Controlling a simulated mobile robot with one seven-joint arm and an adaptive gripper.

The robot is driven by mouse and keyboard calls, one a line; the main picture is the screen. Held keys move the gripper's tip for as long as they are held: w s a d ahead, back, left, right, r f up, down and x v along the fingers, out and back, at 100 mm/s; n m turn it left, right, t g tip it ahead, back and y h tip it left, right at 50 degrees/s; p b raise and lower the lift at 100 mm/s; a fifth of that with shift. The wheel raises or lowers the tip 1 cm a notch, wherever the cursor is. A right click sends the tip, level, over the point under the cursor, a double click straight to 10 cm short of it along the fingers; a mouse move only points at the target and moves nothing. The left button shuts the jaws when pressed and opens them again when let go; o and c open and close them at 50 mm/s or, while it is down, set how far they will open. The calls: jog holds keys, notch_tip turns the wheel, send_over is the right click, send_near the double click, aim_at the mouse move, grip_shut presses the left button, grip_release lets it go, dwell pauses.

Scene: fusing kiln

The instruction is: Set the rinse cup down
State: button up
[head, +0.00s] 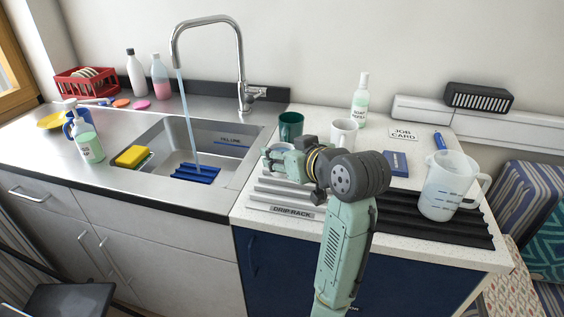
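My gripper (273,160) is over the left part of the grey drip rack (262,197), pointing left towards the sink. A pale rounded rim (279,146) shows right at its fingers. It may be a cup, but the fingers and wrist hide most of it, and I cannot tell whether they grip it. A dark green cup (291,124) stands upright on the counter behind my gripper. A white mug (342,132) stands upright to its right, behind my wrist. No label marks either one as the rinse cup.
The sink (225,165), with water running from the tap (240,62), is to the left. A measuring jug (446,187) stands on a black ribbed mat (466,230) to the right. A soap refill bottle (360,102) and a blue booklet (396,163) are behind my arm.

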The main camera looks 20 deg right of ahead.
jog(key=shift+f+p, duration=0.45)
jog(key=shift+f, duration=1.3)
jog(key=shift+f, duration=0.1)
jog(key=shift+f, duration=0.15)
jog(key=o, duration=1.1)
jog(key=shift+o, duration=0.2)
